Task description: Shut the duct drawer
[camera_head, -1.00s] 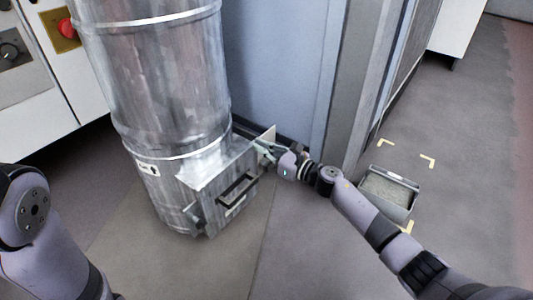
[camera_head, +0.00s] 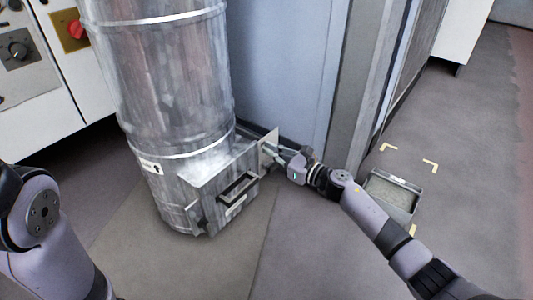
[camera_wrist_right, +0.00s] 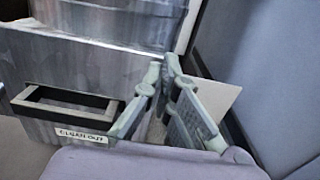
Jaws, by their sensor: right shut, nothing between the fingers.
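The round metal duct (camera_head: 160,80) stands upright on the floor. A boxy metal unit (camera_head: 212,172) juts from its foot. Its front has a black bar handle (camera_head: 237,189), which also shows in the right wrist view (camera_wrist_right: 68,98) above a label reading "CLEAN OUT" (camera_wrist_right: 82,134). I cannot tell how far any drawer is out. A pale upright plate (camera_head: 269,146) stands at the box's right side. My right gripper (camera_head: 273,155) is shut and empty beside the box and plate; its fingertips (camera_wrist_right: 162,70) overlap the plate in the wrist view, contact unclear. My left gripper is out of view.
A metal tray of grey material (camera_head: 391,194) sits on the floor at right, near yellow corner marks (camera_head: 430,165). A blue-grey panel (camera_head: 285,70) rises behind the duct. A control cabinet (camera_head: 50,110) stands at left. The floor in front is clear.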

